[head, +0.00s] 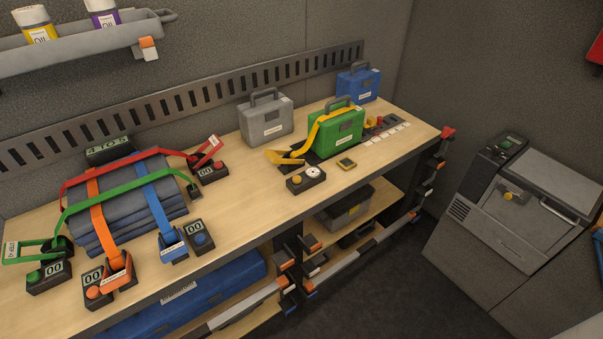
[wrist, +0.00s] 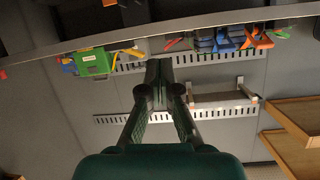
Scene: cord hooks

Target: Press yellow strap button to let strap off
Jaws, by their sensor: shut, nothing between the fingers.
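A yellow strap (head: 318,124) runs over a green case (head: 335,138) on the bench. Its yellow buckle end (head: 284,157) lies at the case's left side. In the wrist view, which looks upside down, the green case (wrist: 94,62) and yellow strap (wrist: 68,61) are small at upper left; the button cannot be made out there. My gripper (wrist: 159,68) is shut and empty, well away from the bench items. It does not show in the head view.
A grey case (head: 265,123) and a blue case (head: 358,84) stand near the green one. A strapped grey bundle (head: 130,205) with several coloured buckles fills the bench's left. A grey machine (head: 520,210) stands at right.

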